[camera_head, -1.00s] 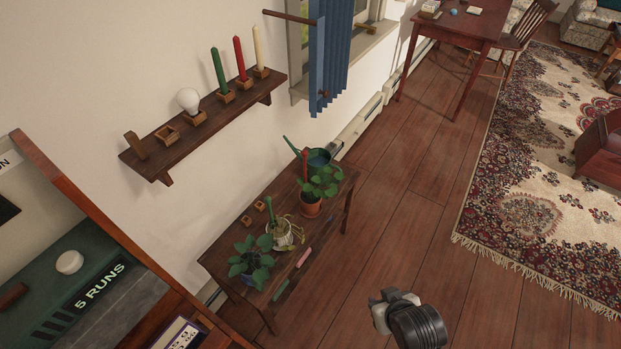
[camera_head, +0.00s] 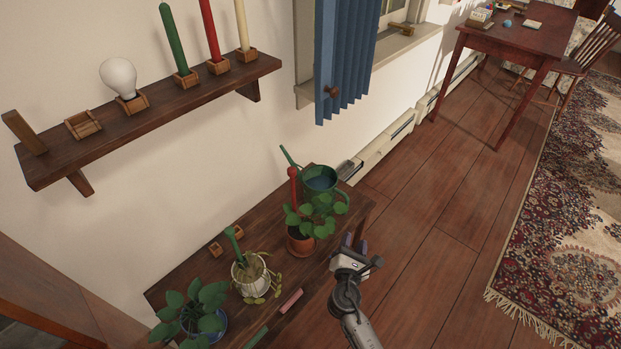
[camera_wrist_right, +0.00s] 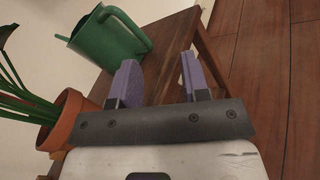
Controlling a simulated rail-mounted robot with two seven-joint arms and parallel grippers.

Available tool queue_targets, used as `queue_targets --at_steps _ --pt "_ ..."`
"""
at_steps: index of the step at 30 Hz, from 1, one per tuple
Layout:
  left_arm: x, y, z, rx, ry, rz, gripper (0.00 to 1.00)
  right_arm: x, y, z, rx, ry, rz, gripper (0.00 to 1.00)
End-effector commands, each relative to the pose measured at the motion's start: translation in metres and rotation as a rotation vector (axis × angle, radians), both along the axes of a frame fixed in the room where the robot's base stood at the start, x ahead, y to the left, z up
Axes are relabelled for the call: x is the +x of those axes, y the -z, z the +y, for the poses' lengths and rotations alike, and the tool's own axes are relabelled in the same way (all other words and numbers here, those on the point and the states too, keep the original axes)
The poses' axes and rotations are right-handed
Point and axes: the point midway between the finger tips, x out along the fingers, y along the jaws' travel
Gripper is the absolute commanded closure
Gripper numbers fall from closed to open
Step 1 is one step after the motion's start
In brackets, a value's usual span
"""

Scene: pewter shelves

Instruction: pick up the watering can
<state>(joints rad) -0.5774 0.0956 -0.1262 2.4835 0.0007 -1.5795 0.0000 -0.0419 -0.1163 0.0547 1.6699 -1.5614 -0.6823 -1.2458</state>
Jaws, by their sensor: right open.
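The green watering can (camera_head: 327,186) stands at the far end of the low dark wooden bench, behind a potted plant, with its spout pointing up to the left. In the right wrist view the watering can (camera_wrist_right: 110,42) is at the upper left, beyond my fingers. My right gripper (camera_head: 358,245) is open and empty at the bench's right edge, in front of the can and apart from it. Its purple fingers (camera_wrist_right: 160,82) show in the wrist view with a gap between them. My left gripper is not in view.
A terracotta pot plant (camera_head: 300,242) stands just in front of the can. A white pot (camera_head: 250,275) and a blue-potted plant (camera_head: 205,325) are nearer on the bench (camera_head: 185,283). A wall shelf (camera_head: 150,112) hangs above left. The wooden floor (camera_head: 430,270) to the right is clear.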

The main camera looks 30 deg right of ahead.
Motion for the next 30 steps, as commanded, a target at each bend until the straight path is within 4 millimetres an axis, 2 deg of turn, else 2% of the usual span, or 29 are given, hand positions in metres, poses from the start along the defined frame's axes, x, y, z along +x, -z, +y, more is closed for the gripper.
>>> queue_targets --at_steps 3,9,14,24,30 --pt "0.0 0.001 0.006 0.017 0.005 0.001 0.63 0.008 -0.006 0.01 -0.192 -0.08 0.117 0.58" --pt "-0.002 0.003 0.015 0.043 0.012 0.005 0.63 0.012 -0.007 0.015 -0.343 -0.119 0.23 0.58" --pt "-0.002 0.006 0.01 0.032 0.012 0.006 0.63 0.023 -0.007 0.007 -0.377 -0.117 0.257 0.58" --pt "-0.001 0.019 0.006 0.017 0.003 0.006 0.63 0.067 -0.007 -0.026 -0.377 -0.115 0.257 0.58" --pt "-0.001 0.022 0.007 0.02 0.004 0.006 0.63 0.08 -0.008 -0.035 -0.376 -0.116 0.259 0.58"
